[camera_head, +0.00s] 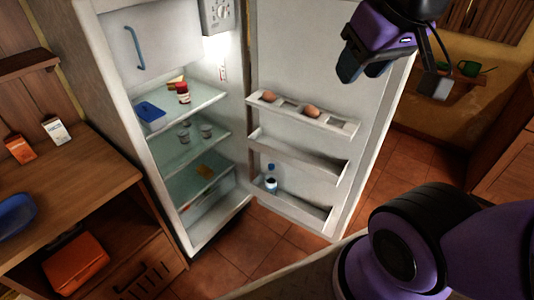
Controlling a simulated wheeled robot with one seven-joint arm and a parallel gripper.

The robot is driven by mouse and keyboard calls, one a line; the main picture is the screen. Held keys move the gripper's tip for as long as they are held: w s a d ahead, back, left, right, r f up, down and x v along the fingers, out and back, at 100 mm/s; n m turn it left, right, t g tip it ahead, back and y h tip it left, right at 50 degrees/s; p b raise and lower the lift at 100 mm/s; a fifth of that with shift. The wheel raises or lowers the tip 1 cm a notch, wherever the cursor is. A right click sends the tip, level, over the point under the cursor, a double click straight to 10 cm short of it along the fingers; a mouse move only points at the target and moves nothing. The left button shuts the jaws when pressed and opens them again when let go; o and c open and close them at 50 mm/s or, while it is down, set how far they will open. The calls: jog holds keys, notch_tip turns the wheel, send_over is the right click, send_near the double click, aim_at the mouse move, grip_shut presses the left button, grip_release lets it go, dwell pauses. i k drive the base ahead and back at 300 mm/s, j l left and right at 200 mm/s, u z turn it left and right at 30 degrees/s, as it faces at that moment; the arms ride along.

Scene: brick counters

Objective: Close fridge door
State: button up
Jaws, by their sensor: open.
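The fridge (118,98) stands left of centre with its lit inside showing. Its white door (305,78) is swung wide open to the right, with its inner side and shelves facing me. Eggs (311,110) sit in the top door shelf and a bottle (271,182) stands in the bottom one. My gripper (362,75) is at the upper right, pointing down, in front of the upper part of the door in the picture. It is open and holds nothing. I cannot tell whether it touches the door. The door's outer side is hidden.
A wooden counter (85,185) with two cartons and a blue bowl (15,215) stands to the left. Inside the fridge are glass shelves (192,150) with jars and cups. A small wall shelf (458,84) holds green cups at the right. Tiled floor (285,230) shows below the door.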

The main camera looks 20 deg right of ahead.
aim_at(324, 164)
jog(key=l+u, duration=0.5)
jog(key=k+l+u, duration=0.1)
jog(key=l+u, duration=0.35)
jog(key=l, duration=0.15)
jog(key=k+l+u, duration=0.15)
jog(key=l+u, duration=0.35)
jog(key=k+l+u, duration=0.1)
jog(key=k+l, duration=0.2)
jog(key=l, duration=0.3)
jog(key=k+l+u, duration=0.15)
jog(key=k+l, duration=0.15)
jog(key=l, duration=0.25)
jog(key=k+l+u, duration=0.1)
jog(key=k+l, duration=0.25)
jog(key=l, duration=0.2)
jog(key=k+l+u, duration=0.15)
jog(key=k+l, duration=0.2)
jog(key=l, duration=0.15)
jog(key=k+l, duration=0.1)
jog(key=l, duration=0.3)
jog(key=k+l, duration=0.15)
jog(key=l, duration=0.2)
jog(key=k+l, duration=0.1)
jog(key=l, duration=0.3)
jog(key=k+l, duration=0.1)
jog(key=l, duration=0.25)
